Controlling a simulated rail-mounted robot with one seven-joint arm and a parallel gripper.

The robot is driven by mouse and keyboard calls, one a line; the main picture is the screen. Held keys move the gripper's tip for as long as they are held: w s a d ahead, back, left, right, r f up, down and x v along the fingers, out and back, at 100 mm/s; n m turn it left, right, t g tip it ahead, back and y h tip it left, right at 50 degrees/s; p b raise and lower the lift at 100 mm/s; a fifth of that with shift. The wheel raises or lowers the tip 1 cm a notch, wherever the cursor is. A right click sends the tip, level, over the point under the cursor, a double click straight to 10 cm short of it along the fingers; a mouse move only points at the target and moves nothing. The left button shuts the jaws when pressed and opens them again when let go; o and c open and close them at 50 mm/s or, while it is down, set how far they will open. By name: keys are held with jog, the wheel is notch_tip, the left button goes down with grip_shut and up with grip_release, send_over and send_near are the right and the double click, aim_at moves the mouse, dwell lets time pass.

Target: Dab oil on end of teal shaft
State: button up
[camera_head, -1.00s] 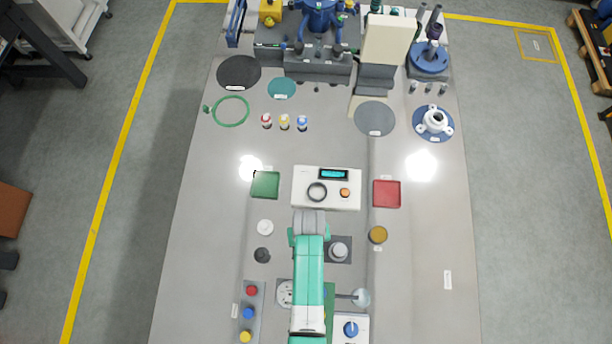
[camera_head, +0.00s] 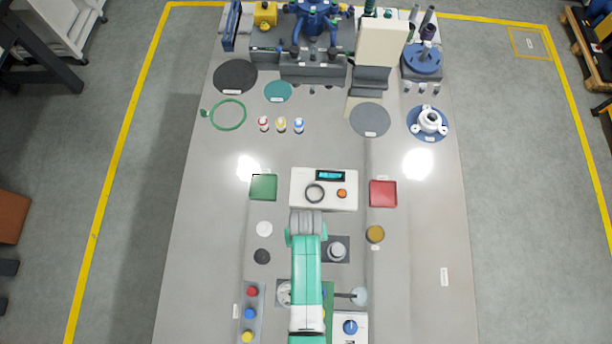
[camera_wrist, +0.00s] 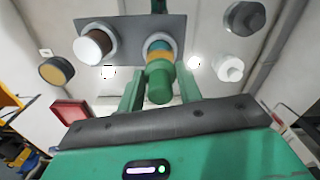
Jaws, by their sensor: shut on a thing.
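My gripper (camera_wrist: 160,92) is shut on a green cylindrical handle (camera_wrist: 160,82) with an orange-yellow band, perhaps the oil applicator. The handle's lower end meets a pale round collar on a dark grey plate (camera_wrist: 129,22); I cannot tell whether it is seated or just above. In the head view my arm hides the gripper and handle, and part of the plate (camera_head: 345,259) shows. A dark teal upright shaft (camera_head: 369,8), possibly the task's, stands at the back behind a cream block.
A white instrument (camera_head: 323,200) stands in front of my arm, between a green tray (camera_head: 263,187) and a red tray (camera_head: 383,193). An amber disc (camera_head: 375,233) lies right of the plate. Small bottles (camera_head: 281,125) stand farther back. The table's right side is mostly clear.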

jog(key=shift+r+p, duration=1.85)
jog(key=shift+r, duration=0.45)
jog(key=shift+f, duration=0.1)
